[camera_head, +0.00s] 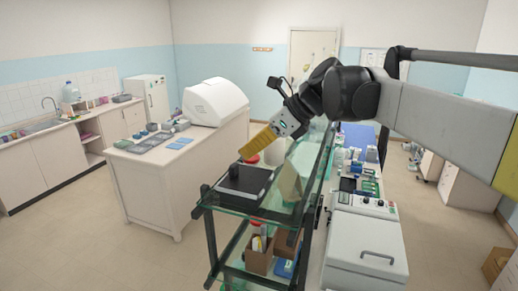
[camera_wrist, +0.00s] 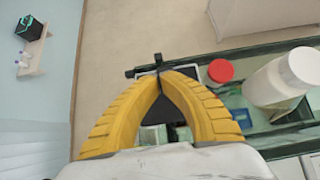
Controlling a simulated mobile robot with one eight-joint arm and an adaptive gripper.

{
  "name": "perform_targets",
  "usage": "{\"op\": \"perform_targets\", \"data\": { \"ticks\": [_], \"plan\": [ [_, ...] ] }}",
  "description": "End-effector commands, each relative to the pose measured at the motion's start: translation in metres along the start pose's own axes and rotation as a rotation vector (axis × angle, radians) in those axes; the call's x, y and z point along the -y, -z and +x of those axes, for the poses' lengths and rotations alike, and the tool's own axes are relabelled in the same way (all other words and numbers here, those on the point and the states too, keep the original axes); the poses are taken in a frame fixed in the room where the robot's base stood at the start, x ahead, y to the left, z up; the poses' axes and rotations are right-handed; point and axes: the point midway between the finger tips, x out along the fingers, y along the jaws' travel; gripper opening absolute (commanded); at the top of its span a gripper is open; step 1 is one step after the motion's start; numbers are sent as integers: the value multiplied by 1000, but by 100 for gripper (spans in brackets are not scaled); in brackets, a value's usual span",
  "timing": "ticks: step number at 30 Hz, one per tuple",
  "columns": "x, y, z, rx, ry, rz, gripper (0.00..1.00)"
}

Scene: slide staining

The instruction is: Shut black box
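A red lid (camera_wrist: 220,71) and a white jar (camera_wrist: 282,82) stand close to the right of my fingers in the wrist view. The glass shelf (camera_head: 262,214) has a narrow front edge. A white machine (camera_head: 214,102) stands on the left counter. Open floor lies at the front left.

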Motion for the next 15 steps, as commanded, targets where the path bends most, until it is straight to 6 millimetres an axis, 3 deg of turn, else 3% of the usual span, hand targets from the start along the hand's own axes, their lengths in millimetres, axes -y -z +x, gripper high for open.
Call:
{"op": "perform_targets", "data": {
  "ticks": [15],
  "plan": [
    [0,-3,44,-9,-1,0,0]
  ]
}}
